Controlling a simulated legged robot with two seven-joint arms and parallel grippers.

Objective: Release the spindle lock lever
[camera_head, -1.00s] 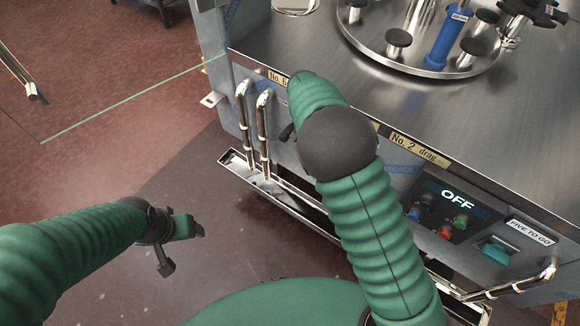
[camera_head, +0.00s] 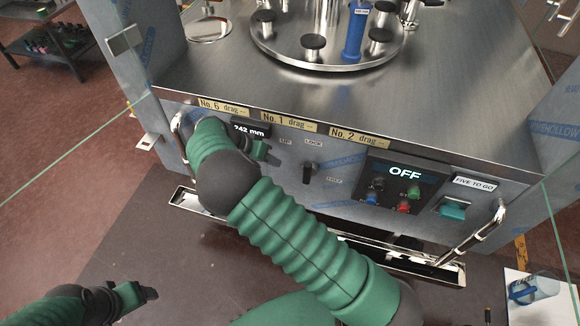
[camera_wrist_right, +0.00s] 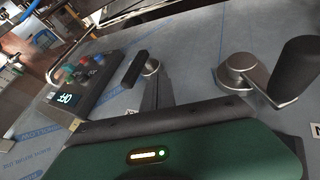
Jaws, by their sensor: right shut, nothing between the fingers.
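The spindle lock lever is a short black lever (camera_head: 307,173) on the grey front panel, beneath a LOCK label and left of a FREE label. It points roughly down in the head view. In the right wrist view a black lever (camera_wrist_right: 134,68) on a round metal hub appears to be the same one. My right gripper (camera_head: 264,152) is shut and empty, left of the lever and apart from it, just below the 242 mm display; its arm hides the panel behind it. My left gripper (camera_head: 142,293) is low at the left, away from the machine; its jaw opening is unclear.
The control box with the OFF display (camera_head: 405,173) and coloured buttons is right of the lever. A teal switch (camera_head: 453,210) and a chrome handle (camera_head: 484,230) are farther right. The wrist view shows a crank with a black knob (camera_wrist_right: 297,66) close by.

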